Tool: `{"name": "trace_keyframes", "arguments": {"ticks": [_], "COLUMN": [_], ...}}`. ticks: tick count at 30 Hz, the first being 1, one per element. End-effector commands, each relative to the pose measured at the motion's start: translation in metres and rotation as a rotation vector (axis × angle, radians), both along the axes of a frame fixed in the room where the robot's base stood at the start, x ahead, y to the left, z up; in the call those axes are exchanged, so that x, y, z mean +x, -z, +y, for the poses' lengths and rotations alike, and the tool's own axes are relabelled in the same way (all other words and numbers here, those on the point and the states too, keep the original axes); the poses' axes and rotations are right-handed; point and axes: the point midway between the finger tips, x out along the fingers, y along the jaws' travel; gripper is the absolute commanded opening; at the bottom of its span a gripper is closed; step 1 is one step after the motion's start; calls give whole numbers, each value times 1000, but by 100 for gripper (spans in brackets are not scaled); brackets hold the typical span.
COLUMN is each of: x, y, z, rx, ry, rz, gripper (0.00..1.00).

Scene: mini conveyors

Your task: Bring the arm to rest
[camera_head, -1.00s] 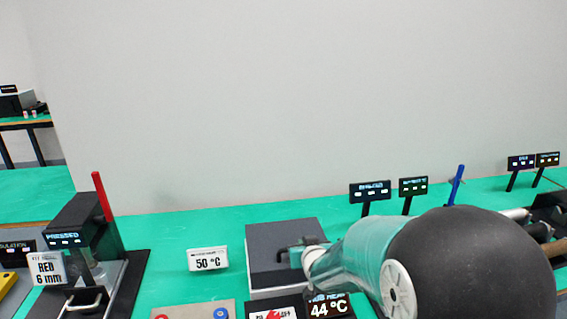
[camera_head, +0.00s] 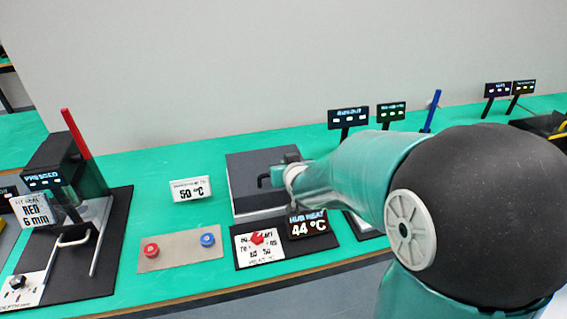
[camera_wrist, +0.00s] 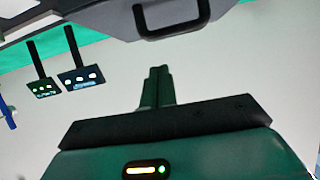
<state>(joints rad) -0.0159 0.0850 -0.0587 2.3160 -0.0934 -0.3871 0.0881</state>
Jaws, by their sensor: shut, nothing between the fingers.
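My arm (camera_head: 365,165) reaches in from the right in the head view, its teal links and dark round joint covering part of the bench. Its far end is beside the grey box (camera_head: 265,170) with a dark handle (camera_head: 264,181). In the wrist view my gripper (camera_wrist: 157,75) shows as narrow teal fingers held together, shut and empty. The dark handle (camera_wrist: 172,20) is beyond the fingertips at the top of that view, apart from them. The fingers are hidden in the head view.
A press (camera_head: 65,170) with a red lever stands at the left. A panel with red and blue buttons (camera_head: 180,248), a red-knob heater panel (camera_head: 258,243) and a 50 °C sign (camera_head: 190,189) are on the green bench. Small displays (camera_head: 348,118) stand behind my arm. A wall rises behind.

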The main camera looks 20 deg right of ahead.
Motion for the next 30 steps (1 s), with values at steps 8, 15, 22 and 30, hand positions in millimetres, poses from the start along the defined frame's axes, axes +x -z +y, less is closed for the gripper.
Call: {"name": "trace_keyframes", "arguments": {"ticks": [8, 15, 22, 30], "x": [-50, -70, -77, -135], "y": [6, 9, 2, -33], "z": [1, 1, 1, 4], "rx": [2, 1, 0, -5], "ry": [1, 0, 3, 10], "rz": [-3, -5, 23, 235], "gripper": [0, 0, 0, 0]}}
